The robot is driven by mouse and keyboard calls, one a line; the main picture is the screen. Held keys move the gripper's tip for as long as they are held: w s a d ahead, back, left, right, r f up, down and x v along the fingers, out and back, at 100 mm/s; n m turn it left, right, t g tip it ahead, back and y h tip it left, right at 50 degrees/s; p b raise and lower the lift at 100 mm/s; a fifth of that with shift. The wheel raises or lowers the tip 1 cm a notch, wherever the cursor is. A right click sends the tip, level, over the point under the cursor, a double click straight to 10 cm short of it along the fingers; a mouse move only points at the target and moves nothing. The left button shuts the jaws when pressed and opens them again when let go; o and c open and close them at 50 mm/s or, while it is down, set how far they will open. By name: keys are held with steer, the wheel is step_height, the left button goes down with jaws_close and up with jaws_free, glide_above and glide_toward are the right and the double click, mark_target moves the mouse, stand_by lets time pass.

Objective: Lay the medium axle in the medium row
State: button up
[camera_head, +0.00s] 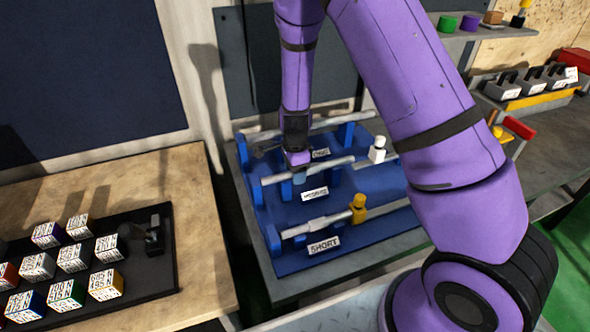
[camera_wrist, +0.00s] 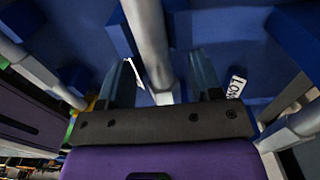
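The medium axle (camera_head: 320,168) is a grey rod lying along the middle row of the blue rack, above the MEDIUM label (camera_head: 314,194). It appears to rest on the blue supports, though the exact contact is hard to see. My gripper (camera_head: 299,172) is down at this axle, left of its middle. In the wrist view the axle (camera_wrist: 148,35) runs between the two fingers (camera_wrist: 163,85), with a visible gap on each side. The fingers are open. The far side of the axle is partly hidden by my gripper.
Another axle (camera_head: 345,122) lies in the back row, and one (camera_head: 320,221) in the front row by the SHORT label (camera_head: 324,245). A black tray (camera_head: 150,285) of labelled cubes is at the left.

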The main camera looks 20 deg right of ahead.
steer(key=shift+r, duration=0.15)
step_height(320, 180, up, 12)
steer(key=shift+r, duration=0.15)
stand_by(0.5)
steer(key=s+d+r+n+t+y, duration=0.1)
steer(key=s+d+r+n, duration=0.1)
steer(key=s+r+n, duration=0.6)
steer(key=s+d+r+n+t+y, duration=0.15)
steer(key=s+r, duration=0.25)
steer(key=r, duration=0.7)
steer(key=s+d+r+n+t+h, duration=0.1)
steer(key=s+r+n, duration=0.3)
steer(key=s, duration=0.4)
steer(key=s+d+r+n+t+h, duration=0.1)
steer(key=s+d+r+n, duration=0.1)
steer(key=s, duration=0.7)
steer(key=shift+s+d+r+n+t, duration=0.2)
steer(key=shift+r+n+t, duration=0.15)
steer(key=shift+r+n, duration=0.7)
